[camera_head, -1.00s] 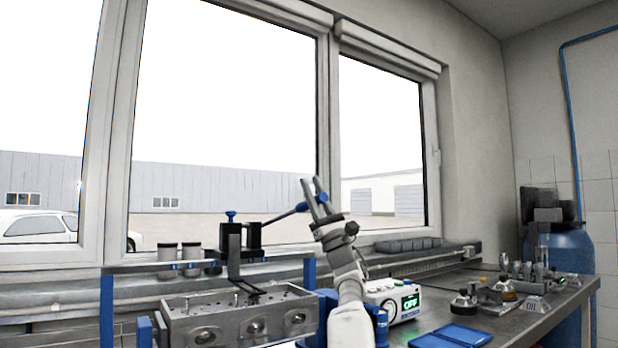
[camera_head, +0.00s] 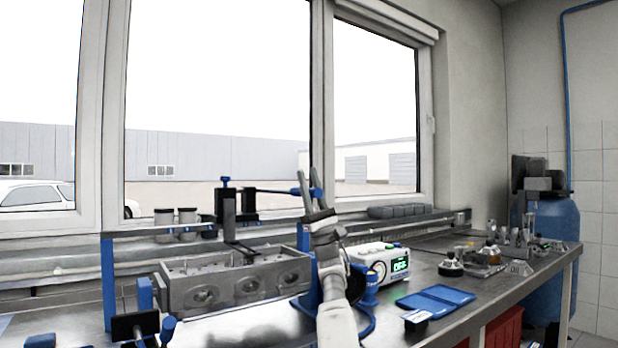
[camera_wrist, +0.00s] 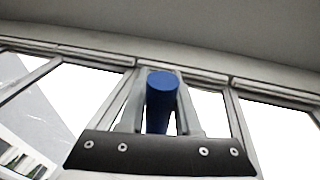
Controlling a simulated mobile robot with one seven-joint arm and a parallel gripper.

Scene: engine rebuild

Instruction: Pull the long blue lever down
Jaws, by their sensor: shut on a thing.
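The long blue lever (camera_head: 280,190) sticks out to the right from the dark press column (camera_head: 228,215) on the bench. It lies about level, with its outer end at my fingers. My gripper (camera_head: 308,181) is shut on the lever near that end, fingers pointing up. In the wrist view, the round blue lever end (camera_wrist: 162,88) sits between my two grey fingers. The press's dark bracket (camera_head: 240,247) reaches down to the grey engine block (camera_head: 240,285) below.
A white box with a green display (camera_head: 380,262) stands right of my arm. A blue tray (camera_head: 436,299) lies farther right. Jars (camera_head: 164,225) stand on the shelf behind. Bottles (camera_head: 489,250) and a blue barrel (camera_head: 556,225) are at the far right.

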